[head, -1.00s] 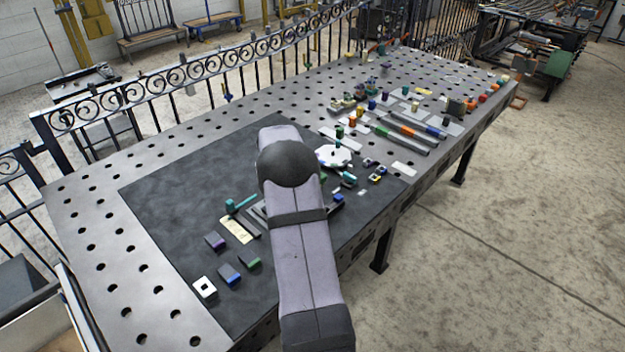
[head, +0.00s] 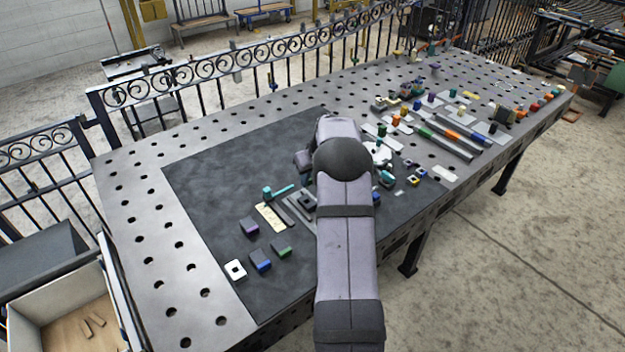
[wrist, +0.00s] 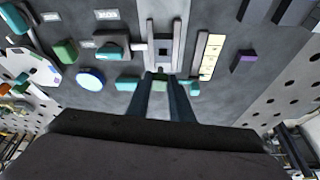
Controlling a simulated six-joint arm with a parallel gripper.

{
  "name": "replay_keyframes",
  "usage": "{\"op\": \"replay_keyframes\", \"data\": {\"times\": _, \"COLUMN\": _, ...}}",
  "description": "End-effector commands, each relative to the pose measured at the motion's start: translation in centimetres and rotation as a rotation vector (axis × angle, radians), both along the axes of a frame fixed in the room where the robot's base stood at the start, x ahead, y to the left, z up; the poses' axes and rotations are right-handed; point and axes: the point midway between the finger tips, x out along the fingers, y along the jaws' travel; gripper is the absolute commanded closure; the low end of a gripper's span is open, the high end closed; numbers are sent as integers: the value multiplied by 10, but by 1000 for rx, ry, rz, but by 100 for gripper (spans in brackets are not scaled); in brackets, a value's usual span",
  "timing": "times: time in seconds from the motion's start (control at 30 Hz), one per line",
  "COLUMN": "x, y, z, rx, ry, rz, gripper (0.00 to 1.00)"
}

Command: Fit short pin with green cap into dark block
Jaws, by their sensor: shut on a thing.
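In the wrist view my gripper (wrist: 160,84) is shut on a small pin with a green cap (wrist: 160,75); the fingers hide most of the pin. The green cap shows just below the block's near edge. I cannot tell whether the pin touches the block or enters it. In the head view my arm hides the gripper and the pin.
A cream plate (wrist: 211,55) and a purple-ended block (wrist: 243,62) lie to the right. Teal pieces (wrist: 128,83) (wrist: 192,88) lie close on both sides of the fingers.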

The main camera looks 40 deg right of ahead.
Motion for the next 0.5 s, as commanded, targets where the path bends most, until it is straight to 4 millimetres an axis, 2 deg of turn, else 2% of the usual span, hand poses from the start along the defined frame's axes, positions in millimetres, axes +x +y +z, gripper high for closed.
{"op": "replay_keyframes", "data": {"times": 0.2, "x": 0, "y": -1, "z": 0, "rx": -2, "ry": -1, "rz": 121, "gripper": 100}}
{"op": "replay_keyframes", "data": {"times": 0.5, "x": 0, "y": -1, "z": 0, "rx": -2, "ry": -1, "rz": 154, "gripper": 100}}
